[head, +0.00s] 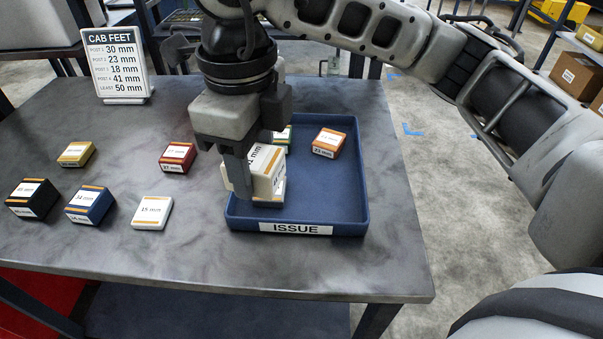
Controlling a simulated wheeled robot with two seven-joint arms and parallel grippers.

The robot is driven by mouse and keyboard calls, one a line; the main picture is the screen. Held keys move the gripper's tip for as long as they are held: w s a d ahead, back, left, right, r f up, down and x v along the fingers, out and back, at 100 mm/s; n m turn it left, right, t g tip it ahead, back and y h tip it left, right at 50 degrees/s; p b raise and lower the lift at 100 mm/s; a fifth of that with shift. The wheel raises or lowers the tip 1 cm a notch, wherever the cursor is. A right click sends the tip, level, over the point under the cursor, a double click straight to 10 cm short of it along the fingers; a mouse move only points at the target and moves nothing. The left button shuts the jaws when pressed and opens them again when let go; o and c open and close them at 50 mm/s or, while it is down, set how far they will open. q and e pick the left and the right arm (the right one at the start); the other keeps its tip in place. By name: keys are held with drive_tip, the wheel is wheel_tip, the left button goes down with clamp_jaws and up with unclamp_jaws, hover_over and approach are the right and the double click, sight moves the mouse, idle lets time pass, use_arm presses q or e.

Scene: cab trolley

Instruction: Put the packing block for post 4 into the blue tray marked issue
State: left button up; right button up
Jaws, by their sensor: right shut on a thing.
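My right gripper (240,180) is shut on a cream-white block (268,172) over the left part of the blue tray (347,215) marked ISSUE. The block's label ends in "1 mm"; a finger hides the rest. I cannot tell whether the block touches anything below it. In the tray lie an orange block (328,142), a partly hidden green block (283,138) and something pale, mostly hidden under the held block. The CAB FEET sign (118,66) at the back left reads 41 mm for post 4 and "least 50 mm". My left gripper is not in view.
On the grey table left of the tray stand a yellow block (76,153), a red block (177,157), a black block (32,199), a blue block (90,204) and a white 15 mm block (152,212). The tray's right half is mostly clear towards the front.

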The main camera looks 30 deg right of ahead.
drive_tip(key=m, duration=0.2)
drive_tip(key=s+m, duration=0.1)
drive_tip(key=m, duration=0.1)
drive_tip(key=a+r+m+b, duration=0.1)
drive_tip(key=shift+s+m, duration=0.2)
drive_tip(key=shift+m, duration=0.2)
drive_tip(key=shift+d, duration=0.1)
drive_tip(key=w+d+f, duration=0.2)
drive_tip(key=d+f, duration=0.2)
drive_tip(key=d, duration=0.5)
hover_over(329, 197)
drive_tip(key=a, duration=0.1)
drive_tip(key=shift+m, duration=0.3)
drive_tip(key=f, duration=0.4)
drive_tip(key=shift+s+a+f, duration=0.15)
drive_tip(key=shift+s, duration=0.05)
drive_tip(key=shift+w+d+f, duration=0.1)
drive_tip(key=shift+d+f, duration=0.25)
drive_tip(key=shift+f, duration=0.15)
drive_tip(key=f, duration=0.3)
drive_tip(key=shift+d+f+p, duration=0.1)
drive_tip(key=shift+d+p, duration=0.2)
drive_tip(key=shift+p, duration=0.1)
drive_tip(key=shift+f, duration=0.25)
